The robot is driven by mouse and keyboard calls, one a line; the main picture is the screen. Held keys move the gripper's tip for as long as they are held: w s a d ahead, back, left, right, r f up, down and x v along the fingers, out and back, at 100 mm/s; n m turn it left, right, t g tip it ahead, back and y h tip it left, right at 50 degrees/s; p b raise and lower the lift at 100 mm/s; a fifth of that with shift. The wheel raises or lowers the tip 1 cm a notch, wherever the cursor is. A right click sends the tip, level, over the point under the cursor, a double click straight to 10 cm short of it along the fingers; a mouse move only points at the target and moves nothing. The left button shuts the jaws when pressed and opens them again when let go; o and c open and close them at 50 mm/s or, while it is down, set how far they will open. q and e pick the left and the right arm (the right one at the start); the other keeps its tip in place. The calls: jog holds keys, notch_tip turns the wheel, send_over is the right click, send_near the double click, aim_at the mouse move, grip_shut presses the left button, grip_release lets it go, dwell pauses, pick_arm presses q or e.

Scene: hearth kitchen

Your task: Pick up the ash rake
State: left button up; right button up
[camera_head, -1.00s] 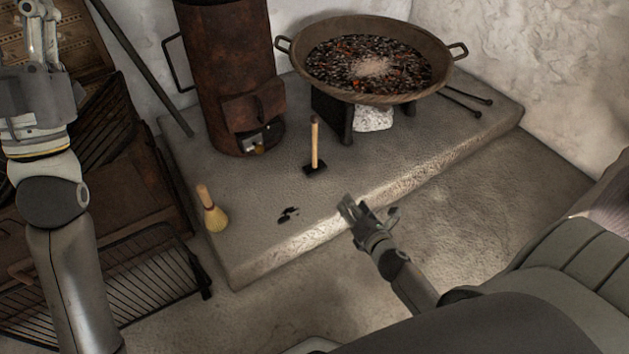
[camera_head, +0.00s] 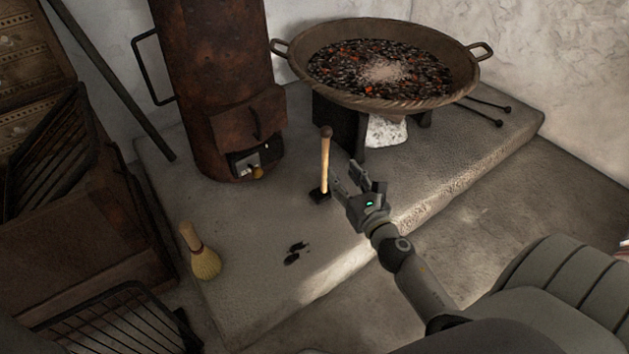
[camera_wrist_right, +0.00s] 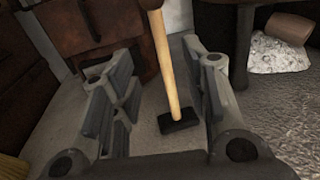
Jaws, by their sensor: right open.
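The ash rake (camera_head: 326,163) has a pale wooden handle with a dark tip and a small black head. It stands upright on its head on the stone hearth slab, in front of the gap between the rusty stove and the brazier. My right gripper (camera_head: 354,178) is just to the right of the rake in the head view. In the right wrist view the rake (camera_wrist_right: 166,72) shows between the two spread fingers of the gripper (camera_wrist_right: 160,95), apart from both, with its black head on the slab beyond them. My left gripper is out of view.
The rusty stove (camera_head: 222,85) stands behind left, and a wide pan of embers (camera_head: 452,90) stands behind right. Tongs (camera_head: 483,119) lie at the right.

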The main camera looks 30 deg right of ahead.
aim_at(327, 151)
jog(key=w, duration=0.6)
jog(key=shift+d+b, duration=0.4)
jog(key=w, duration=0.1)
jog(key=w+b, duration=0.2)
jog(key=w, duration=0.1)
jog(key=shift+d+f, duration=0.15)
jog(key=shift+d, duration=0.2)
jog(key=shift+w+d, duration=0.1)
jog(key=shift+w, duration=0.4)
grip_shut()
